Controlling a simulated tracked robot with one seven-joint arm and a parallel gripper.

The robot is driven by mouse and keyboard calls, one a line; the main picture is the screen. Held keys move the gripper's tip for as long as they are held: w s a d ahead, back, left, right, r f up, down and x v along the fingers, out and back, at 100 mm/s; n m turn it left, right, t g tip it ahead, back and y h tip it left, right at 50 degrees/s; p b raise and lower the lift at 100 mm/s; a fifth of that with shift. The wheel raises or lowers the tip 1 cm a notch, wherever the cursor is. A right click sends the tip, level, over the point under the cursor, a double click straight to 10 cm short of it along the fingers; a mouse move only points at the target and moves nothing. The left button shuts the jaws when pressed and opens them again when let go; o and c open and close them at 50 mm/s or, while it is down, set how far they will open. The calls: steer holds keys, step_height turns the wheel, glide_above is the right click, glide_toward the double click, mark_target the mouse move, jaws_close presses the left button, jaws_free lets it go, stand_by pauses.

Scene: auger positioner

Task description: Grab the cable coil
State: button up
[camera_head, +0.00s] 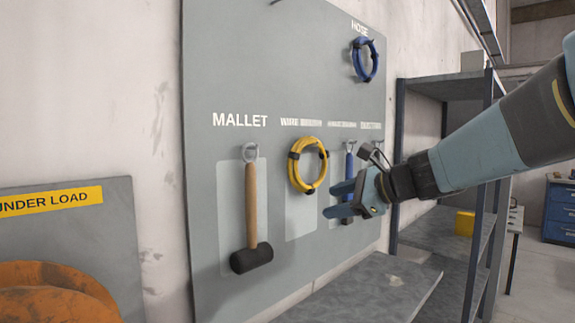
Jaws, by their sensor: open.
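A yellow coil (294,172) with dark bands hangs on the grey tool board, right of the mallet, under a label only partly legible. A blue coil (357,63) hangs higher up, under the label HOSE. The yellow coil looks like the cable coil, but I cannot read this from its label. My gripper (332,200) comes in from the right, its fingers apart and pointing left. It is empty and shows just right of and below the yellow coil. I cannot tell its distance from the board. It partly covers a blue-handled tool (349,163).
A mallet (251,205) hangs on the board (215,85) left of the yellow coil. A grey surface (375,290) lies below the board. A metal shelf (445,85) with a yellow box (464,223) stands at the right. An orange object (55,290) is at lower left.

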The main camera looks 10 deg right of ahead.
steer(key=w+d+r+m+t+h, duration=0.1)
steer(key=w+d+r+m+t, duration=0.5)
steer(key=w+d+m, duration=0.4)
steer(key=m, duration=0.1)
glide_toward(327, 162)
steer(key=x, duration=0.4)
steer(key=shift+w+a+r, duration=0.15)
steer(key=shift+a, duration=0.3)
steer(key=shift+d+f+x, duration=0.1)
steer(key=shift+d+x, duration=0.05)
steer(key=shift+x, duration=1.1)
steer(key=shift+d+f+x, duration=0.1)
steer(key=shift+f+x, duration=0.05)
steer(key=shift+x, duration=1.05)
steer(key=shift+w, duration=0.15)
steer(key=shift+c, duration=0.5)
jaws_close()
steer(key=shift+r, duration=0.1)
